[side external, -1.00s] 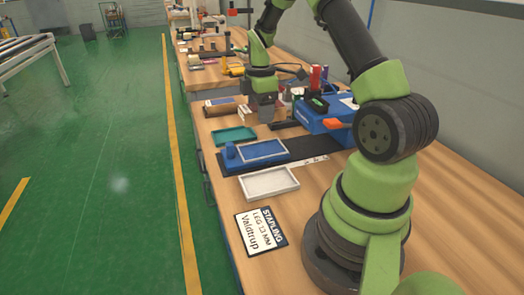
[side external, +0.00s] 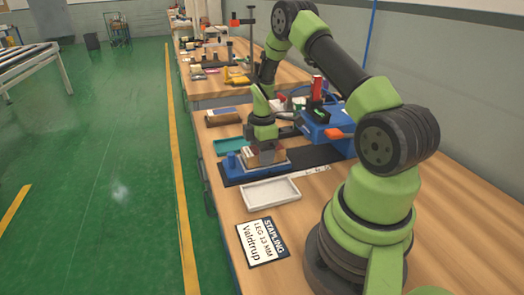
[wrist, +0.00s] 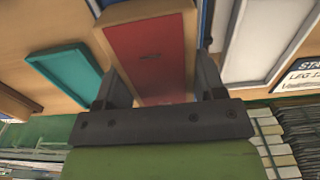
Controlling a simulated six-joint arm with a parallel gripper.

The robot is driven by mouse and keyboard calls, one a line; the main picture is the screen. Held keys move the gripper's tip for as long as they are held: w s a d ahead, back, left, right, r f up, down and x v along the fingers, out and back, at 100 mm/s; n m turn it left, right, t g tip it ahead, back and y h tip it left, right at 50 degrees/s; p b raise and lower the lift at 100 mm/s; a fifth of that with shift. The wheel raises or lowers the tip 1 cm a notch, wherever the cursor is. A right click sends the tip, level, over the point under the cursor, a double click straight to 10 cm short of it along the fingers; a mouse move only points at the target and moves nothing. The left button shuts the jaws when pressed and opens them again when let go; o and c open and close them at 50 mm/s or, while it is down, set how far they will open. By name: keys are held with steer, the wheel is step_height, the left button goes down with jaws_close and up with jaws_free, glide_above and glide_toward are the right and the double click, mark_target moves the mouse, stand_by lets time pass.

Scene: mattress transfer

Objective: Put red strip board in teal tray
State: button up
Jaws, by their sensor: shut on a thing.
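The red strip board (wrist: 150,50) is a tan wooden block with a broad red face. My gripper (wrist: 160,82) is shut on it, with one finger on each side. In the side view my gripper (side external: 264,146) holds the board (side external: 266,159) low over the blue tray and fixture; whether it touches them I cannot tell. The teal tray (side external: 230,146) lies just behind and left of the held board. It also shows in the wrist view (wrist: 66,72), left of the board, and no board is seen in it.
A white tray (side external: 271,192) and a stapling label card (side external: 262,241) lie nearer on the bench. The blue fixture (side external: 233,172) stands on a black mat beneath my gripper. A blue machine (side external: 325,128) is to the right. Another block (side external: 222,117) lies behind the teal tray.

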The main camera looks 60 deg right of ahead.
steer(key=shift+f, duration=0.1)
steer(key=shift+f, duration=0.1)
steer(key=o, duration=1.1)
steer(key=shift+c, duration=0.2)
